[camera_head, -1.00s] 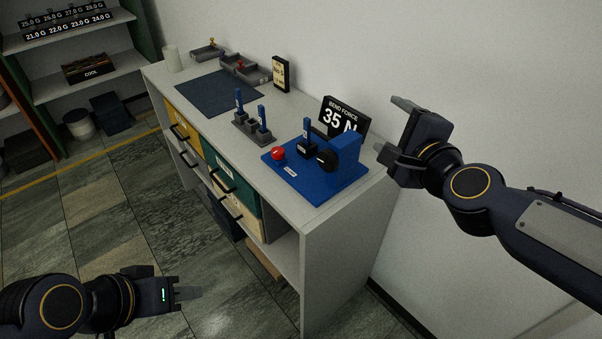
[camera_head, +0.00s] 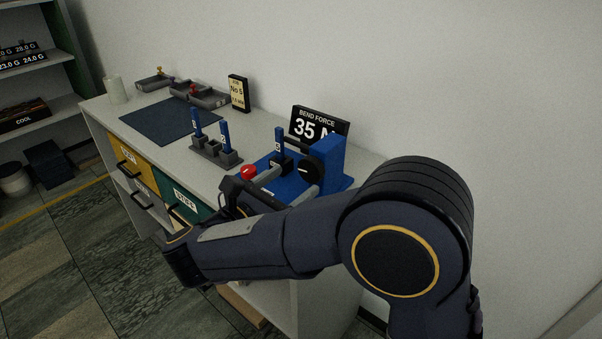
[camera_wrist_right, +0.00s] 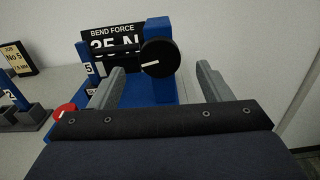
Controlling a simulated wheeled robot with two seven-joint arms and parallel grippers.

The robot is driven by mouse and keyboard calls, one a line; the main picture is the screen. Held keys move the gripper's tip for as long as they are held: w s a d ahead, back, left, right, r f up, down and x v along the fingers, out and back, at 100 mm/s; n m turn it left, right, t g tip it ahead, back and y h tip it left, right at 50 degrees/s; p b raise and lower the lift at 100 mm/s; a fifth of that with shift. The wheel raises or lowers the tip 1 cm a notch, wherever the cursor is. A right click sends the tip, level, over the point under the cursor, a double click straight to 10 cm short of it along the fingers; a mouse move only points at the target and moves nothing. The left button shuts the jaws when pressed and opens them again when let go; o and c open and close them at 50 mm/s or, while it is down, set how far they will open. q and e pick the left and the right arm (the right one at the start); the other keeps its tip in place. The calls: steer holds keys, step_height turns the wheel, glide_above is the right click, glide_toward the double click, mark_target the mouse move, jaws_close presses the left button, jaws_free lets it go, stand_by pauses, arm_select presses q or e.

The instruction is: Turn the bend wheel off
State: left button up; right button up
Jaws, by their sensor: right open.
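The bend wheel is a black disc (camera_head: 307,170) with a white mark, on the front of a blue press (camera_head: 325,160). In the right wrist view the wheel (camera_wrist_right: 160,58) shows its mark nearly level, tilted slightly. My right gripper (camera_head: 287,185) is open and empty in front of the press. In the right wrist view its two grey fingers (camera_wrist_right: 160,72) stand left and right of the wheel, apart from it as far as I can tell. A black display (camera_head: 318,123) behind reads "BEND FORCE 35 N", its end partly hidden. My left gripper is out of view.
A red button (camera_head: 248,172) sits on the press's left side, close to my right gripper. A grey rack with blue-handled pieces (camera_head: 215,150), a dark mat (camera_head: 172,121), a job sign (camera_head: 238,93) and grey trays (camera_head: 198,94) stand farther along the bench.

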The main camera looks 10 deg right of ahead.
mark_target(308, 170)
steer(key=x, duration=0.5)
steer(key=c, duration=1)
